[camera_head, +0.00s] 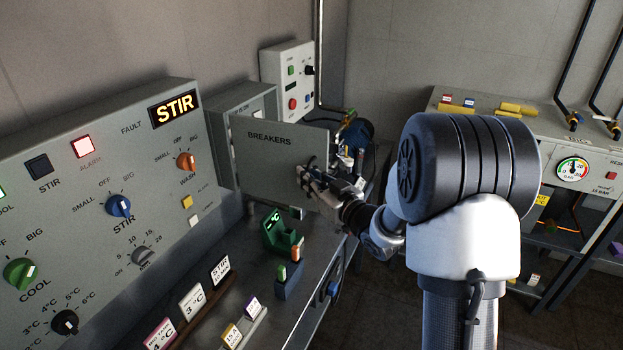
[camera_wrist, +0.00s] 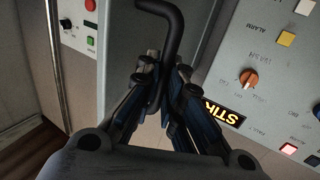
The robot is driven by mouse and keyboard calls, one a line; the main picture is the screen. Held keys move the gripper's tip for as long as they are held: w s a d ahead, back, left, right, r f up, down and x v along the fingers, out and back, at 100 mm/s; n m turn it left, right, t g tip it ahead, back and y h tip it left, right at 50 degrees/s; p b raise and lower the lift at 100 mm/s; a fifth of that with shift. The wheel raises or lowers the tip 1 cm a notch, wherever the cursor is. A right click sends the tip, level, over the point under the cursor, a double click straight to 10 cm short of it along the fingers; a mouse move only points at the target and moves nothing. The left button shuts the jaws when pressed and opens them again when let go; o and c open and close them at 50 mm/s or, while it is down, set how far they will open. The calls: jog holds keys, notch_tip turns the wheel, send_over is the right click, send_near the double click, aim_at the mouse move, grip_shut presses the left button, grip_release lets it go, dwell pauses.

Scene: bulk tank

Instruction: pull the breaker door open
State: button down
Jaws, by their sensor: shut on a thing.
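The breaker door (camera_head: 270,160) is a grey panel marked BREAKERS in the head view. It stands swung out at an angle from its grey wall box (camera_head: 238,105), whose frame shows behind it. My gripper (camera_head: 306,176) is at the right part of the door's face. In the wrist view a black bent bar handle (camera_wrist: 174,28) runs down between the fingers, and my gripper (camera_wrist: 163,88) is shut on it. The inside of the box is mostly hidden behind the door.
The control panel (camera_head: 100,190) with knobs and a lit STIR sign stands left of the door. Below is a bench with a green holder (camera_head: 275,236) and label cards (camera_head: 192,300). A white switch box (camera_head: 290,78) is behind. A gauge bench (camera_head: 540,155) stands right.

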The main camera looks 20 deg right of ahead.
jog(key=shift+d+f, duration=0.15)
jog(key=shift+d, duration=0.05)
jog(key=c, duration=2)
grip_release()
jog(key=shift+s+d, duration=0.1)
jog(key=o, duration=0.3)
jog(key=v, duration=1.2)
